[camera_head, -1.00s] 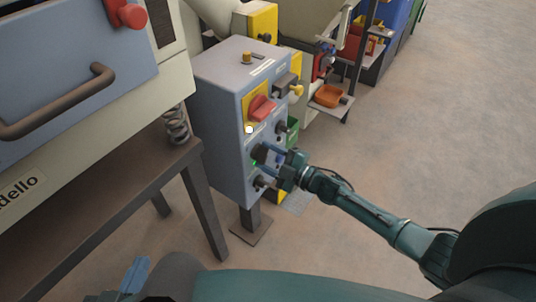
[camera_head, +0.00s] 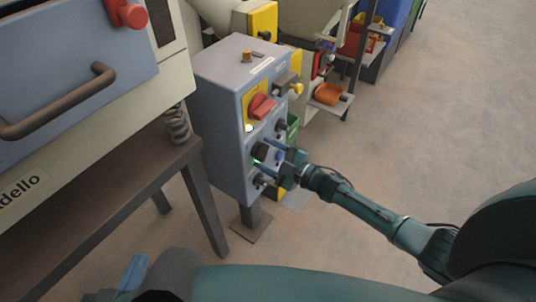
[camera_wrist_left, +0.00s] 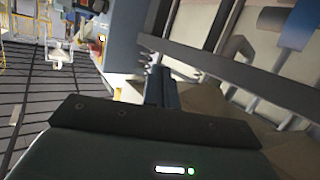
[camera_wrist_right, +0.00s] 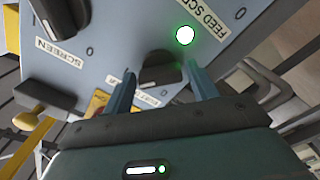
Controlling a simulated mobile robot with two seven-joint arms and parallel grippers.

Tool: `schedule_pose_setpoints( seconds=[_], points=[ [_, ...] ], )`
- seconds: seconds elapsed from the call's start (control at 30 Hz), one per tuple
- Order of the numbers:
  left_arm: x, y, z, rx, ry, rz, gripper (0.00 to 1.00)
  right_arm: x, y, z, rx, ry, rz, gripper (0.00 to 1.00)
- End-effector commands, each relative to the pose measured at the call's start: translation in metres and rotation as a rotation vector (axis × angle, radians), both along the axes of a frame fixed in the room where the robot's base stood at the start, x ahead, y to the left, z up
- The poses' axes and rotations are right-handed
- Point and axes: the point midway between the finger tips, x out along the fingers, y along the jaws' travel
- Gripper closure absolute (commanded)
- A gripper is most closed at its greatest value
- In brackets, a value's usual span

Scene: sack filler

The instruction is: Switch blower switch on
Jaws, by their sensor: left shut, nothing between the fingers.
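The grey-blue control box (camera_head: 225,125) carries several dark rotary knobs. No label reading blower can be made out. My right gripper (camera_head: 273,157) is at the front of the box, by a dark knob (camera_head: 261,151). In the right wrist view, its two fingers (camera_wrist_right: 162,85) are apart, on either side of a dark knob (camera_wrist_right: 160,68), with visible gaps. The label below that knob is partly hidden. A lit green-white lamp (camera_wrist_right: 184,35) is near the "FEED SCREW" label, and green glow shows beside the knob. My left gripper (camera_wrist_left: 160,88) is shut and empty, away from the box.
A red rotary handle (camera_head: 261,106) on a yellow plate sits above the knobs. A "SCREEN" knob (camera_wrist_right: 57,15) is near the right gripper. A dark steel table (camera_head: 120,185) stands left of the box. Open floor (camera_head: 440,110) lies to the right.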

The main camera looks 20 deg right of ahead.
Motion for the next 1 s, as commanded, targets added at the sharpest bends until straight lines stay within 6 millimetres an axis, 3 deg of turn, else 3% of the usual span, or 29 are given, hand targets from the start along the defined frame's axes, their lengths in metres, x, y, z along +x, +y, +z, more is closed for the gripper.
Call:
schedule_pose_setpoints(
  seconds=[0.13,0.47,0.7,1.0],
  points=[
    [0.0,0.0,-0.001,0.003,0.001,-0.004,1.0,0.0,0.0,0.0,-0.002,-0.001,0.0,0.31],
    [-0.001,0.0,0.001,0.003,0.002,-0.006,1.0,-0.006,-0.005,0.001,-0.003,-0.001,-0.001,0.31],
    [-0.001,0.0,0.009,-0.01,-0.003,0.0,1.0,-0.044,-0.034,0.0,-0.005,0.002,0.0,0.31],
    [0.001,-0.001,0.002,-0.018,0.032,0.007,1.0,-0.09,-0.07,0.0,-0.004,0.0,0.0,0.31]
  ],
)
